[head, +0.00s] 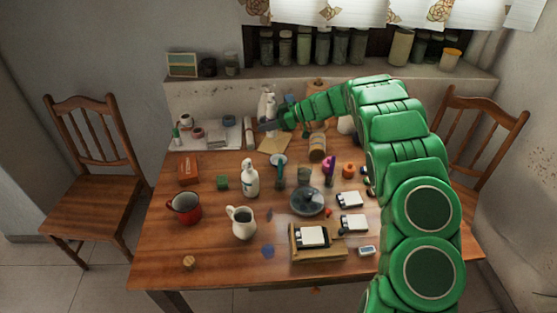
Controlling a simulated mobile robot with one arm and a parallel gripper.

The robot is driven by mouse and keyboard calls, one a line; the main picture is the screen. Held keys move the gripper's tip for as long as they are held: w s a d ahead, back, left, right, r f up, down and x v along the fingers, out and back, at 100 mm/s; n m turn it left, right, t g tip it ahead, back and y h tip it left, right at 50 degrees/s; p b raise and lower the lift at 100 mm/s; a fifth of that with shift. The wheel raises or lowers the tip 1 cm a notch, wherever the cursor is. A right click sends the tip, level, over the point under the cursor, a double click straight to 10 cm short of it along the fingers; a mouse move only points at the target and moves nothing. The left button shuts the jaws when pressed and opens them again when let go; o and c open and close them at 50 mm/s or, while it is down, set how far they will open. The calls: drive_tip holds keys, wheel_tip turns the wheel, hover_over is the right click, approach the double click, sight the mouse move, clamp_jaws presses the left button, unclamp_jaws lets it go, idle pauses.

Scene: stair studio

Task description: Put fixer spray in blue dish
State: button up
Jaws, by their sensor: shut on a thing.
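My gripper (268,126) is at the far side of the table, at the end of my green arm. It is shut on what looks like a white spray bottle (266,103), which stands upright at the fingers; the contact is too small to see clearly. Another white bottle with a nozzle (251,179) stands upright on the table, nearer and apart from the gripper. A round blue-grey dish (307,203) lies right of the table's middle, with a dark thing at its centre. I cannot read any label on the bottles.
A red mug (185,207) and a white jug (243,224) stand at the front left. A wooden tray (318,252) and several white-topped boxes are at the front right. A brown jar (317,148) and cups stand between gripper and dish. The front left corner is mostly clear.

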drive_tip(key=shift+n+g, duration=0.3)
drive_tip(key=shift+n, duration=0.1)
drive_tip(key=d+f, duration=0.2)
drive_tip(key=f, duration=0.1)
drive_tip(key=shift+s+d+f, duration=0.15)
drive_tip(key=shift+f, duration=0.1)
hover_over(276, 163)
drive_tip(key=shift+s+a+f, duration=0.1)
drive_tip(key=shift+a+f, duration=0.1)
drive_tip(key=shift+f, duration=2.3)
drive_tip(key=shift+a+f, duration=0.2)
drive_tip(key=shift+f, duration=2.3)
drive_tip(key=shift+f, duration=0.1)
drive_tip(key=o, duration=1.1)
drive_tip(key=shift+d+r, duration=0.25)
drive_tip(key=shift+d, duration=0.15)
drive_tip(key=shift+v, duration=1.15)
drive_tip(key=shift+r, duration=3.5)
